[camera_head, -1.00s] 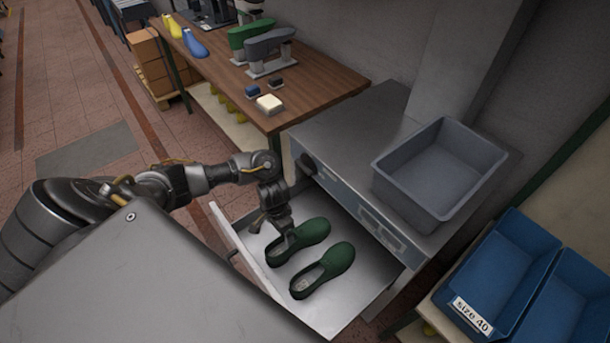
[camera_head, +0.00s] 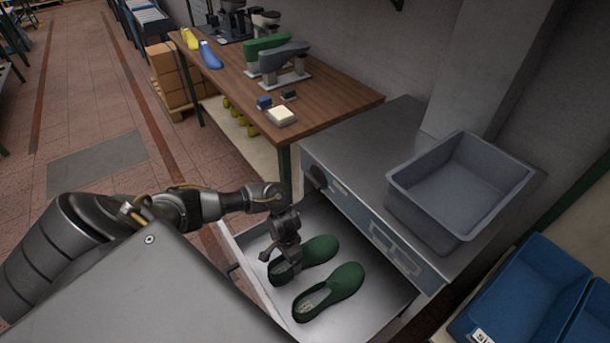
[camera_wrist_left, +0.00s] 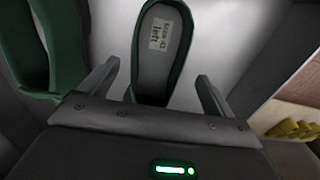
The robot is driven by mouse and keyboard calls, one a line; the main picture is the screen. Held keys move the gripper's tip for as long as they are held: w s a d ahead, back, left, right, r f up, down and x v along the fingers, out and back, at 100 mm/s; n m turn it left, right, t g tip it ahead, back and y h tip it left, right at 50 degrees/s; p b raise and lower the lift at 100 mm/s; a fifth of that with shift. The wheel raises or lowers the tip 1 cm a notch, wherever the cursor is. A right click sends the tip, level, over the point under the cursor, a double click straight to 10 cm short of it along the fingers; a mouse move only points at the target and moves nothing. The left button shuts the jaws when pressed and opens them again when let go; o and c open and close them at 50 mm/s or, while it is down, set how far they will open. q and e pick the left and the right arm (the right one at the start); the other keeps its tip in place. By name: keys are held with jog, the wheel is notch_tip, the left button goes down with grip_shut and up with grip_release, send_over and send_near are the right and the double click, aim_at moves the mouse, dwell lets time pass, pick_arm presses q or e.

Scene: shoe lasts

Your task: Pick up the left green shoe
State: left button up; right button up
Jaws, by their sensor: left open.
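The left green shoe (camera_head: 318,250) lies in the open metal drawer (camera_head: 372,300), the farther of two green shoes. In the left wrist view the left shoe (camera_wrist_left: 180,72) shows its insole with a label reading "left". My left gripper (camera_head: 283,262) is low at this shoe's heel end. In the wrist view the left gripper (camera_wrist_left: 157,82) is open, one finger on each side of the heel; I cannot tell whether they touch it. The other green shoe (camera_head: 335,288) lies beside it, nearer, and shows at the left of the wrist view (camera_wrist_left: 62,40). My right gripper is not in view.
The drawer belongs to a metal cabinet (camera_head: 365,150) with a grey bin (camera_head: 420,215) on top. A wooden bench (camera_head: 335,97) with shoe lasts stands behind. Blue bins (camera_head: 520,290) stand at the right. The drawer's right part is bare.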

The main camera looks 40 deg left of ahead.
pick_arm(q)
jog(key=shift+s+d+f+b, duration=0.15)
jog(key=shift+f+b, duration=0.2)
jog(key=shift+f, duration=1)
jog(key=shift+s+d+f+b, duration=0.1)
jog(key=shift+f+b, duration=0.2)
jog(key=shift+f, duration=1)
jog(key=c, duration=1.3)
